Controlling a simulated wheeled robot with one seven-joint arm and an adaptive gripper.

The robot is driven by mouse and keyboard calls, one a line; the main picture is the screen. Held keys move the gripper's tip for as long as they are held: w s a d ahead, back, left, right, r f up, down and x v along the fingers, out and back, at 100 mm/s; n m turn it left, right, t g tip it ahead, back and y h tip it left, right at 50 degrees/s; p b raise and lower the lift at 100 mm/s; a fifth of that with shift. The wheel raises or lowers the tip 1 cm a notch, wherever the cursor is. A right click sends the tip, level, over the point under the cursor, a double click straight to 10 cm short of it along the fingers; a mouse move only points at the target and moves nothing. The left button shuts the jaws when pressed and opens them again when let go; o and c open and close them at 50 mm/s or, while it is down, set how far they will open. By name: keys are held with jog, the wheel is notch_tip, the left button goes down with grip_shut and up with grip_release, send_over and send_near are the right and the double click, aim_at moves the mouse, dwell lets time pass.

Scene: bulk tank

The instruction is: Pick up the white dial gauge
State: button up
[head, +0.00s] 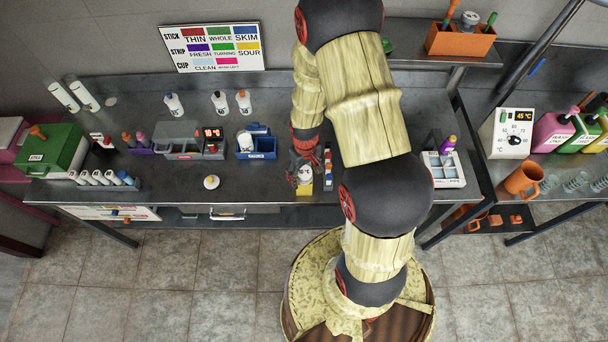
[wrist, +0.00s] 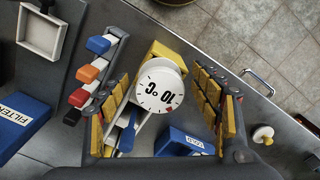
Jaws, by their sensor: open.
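In the head view the gauge (head: 305,174) shows small, partly covered by my gripper (head: 299,168), above the yellow block (head: 304,190). In the wrist view my gripper (wrist: 165,95) is open, one yellow-padded finger on each side of the gauge. A gap shows on the right; whether the left finger touches is unclear.
A rack with coloured tabs (wrist: 97,72) stands close beside the left finger. A blue box (wrist: 184,142) lies just below the gauge. A small white knob-like thing (wrist: 262,134) is to the right. A white tray (wrist: 60,27) lies at upper left. The bench front edge is near.

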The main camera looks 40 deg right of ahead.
jog(key=c, duration=0.3)
jog(key=c, duration=1)
